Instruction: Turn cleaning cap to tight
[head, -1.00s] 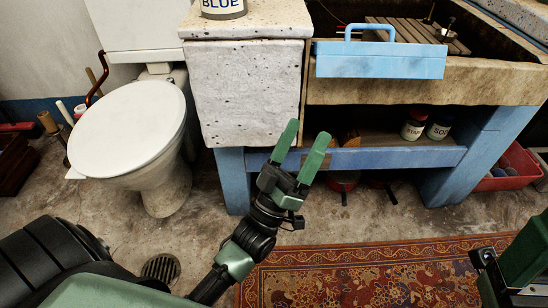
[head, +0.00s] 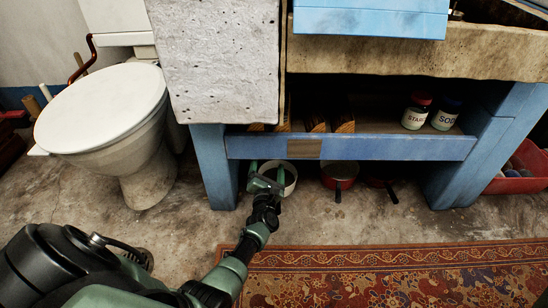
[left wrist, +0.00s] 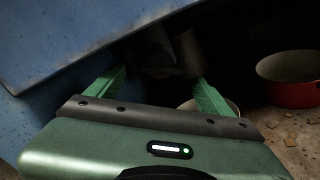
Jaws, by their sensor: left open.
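No cleaning cap can be made out clearly. In the left wrist view a dim, greyish rounded shape (left wrist: 168,55), perhaps a pipe or fitting, lies in shadow beyond the fingers; I cannot tell if it carries the cap. My left gripper (head: 267,174) is low under the blue frame of the washtrough, in front of a pale pot. In the left wrist view the left gripper (left wrist: 161,76) has its green fingers wide apart, with nothing seen held between them. My right gripper is out of view.
The blue frame rail (head: 350,147) crosses just above my left gripper. A pale pot (head: 290,178) and a red pan (head: 340,172) stand on the floor beneath. Jars (head: 416,112) sit on the shelf. A toilet (head: 105,110) is at left, a patterned rug (head: 390,275) in front.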

